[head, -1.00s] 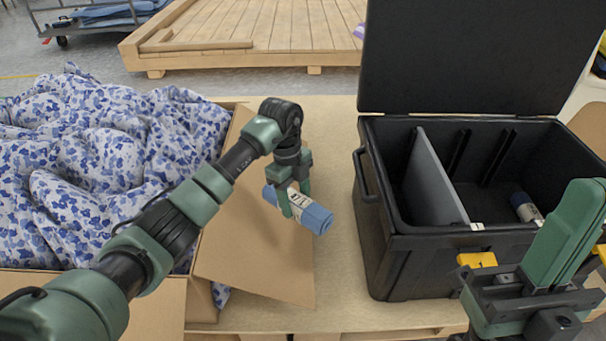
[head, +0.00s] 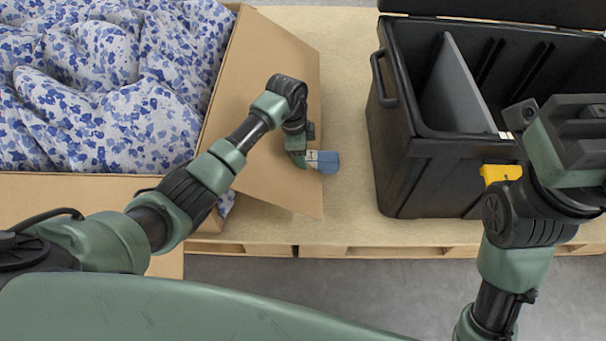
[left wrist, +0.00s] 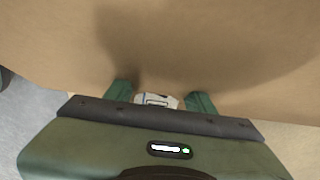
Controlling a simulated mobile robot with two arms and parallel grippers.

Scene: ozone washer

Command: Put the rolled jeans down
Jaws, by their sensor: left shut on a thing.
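The rolled jeans (head: 329,162) are a small blue roll with a pale printed label band. They are in my left gripper (head: 306,160), over the right edge of the cardboard box's open flap. I cannot tell whether they touch the surface below. In the left wrist view, the pale label of the rolled jeans (left wrist: 157,100) shows between the two green fingers of my left gripper (left wrist: 160,98); the rest is hidden by the gripper body. My right gripper (head: 578,140) is at the right edge, in front of the black bin; its fingers are not clear.
A cardboard box (head: 85,188) filled with blue-and-white floral fabric (head: 100,90) stands at left, its flap (head: 268,110) folded out. A black bin (head: 398,165) with a grey divider (head: 455,90) stands at right.

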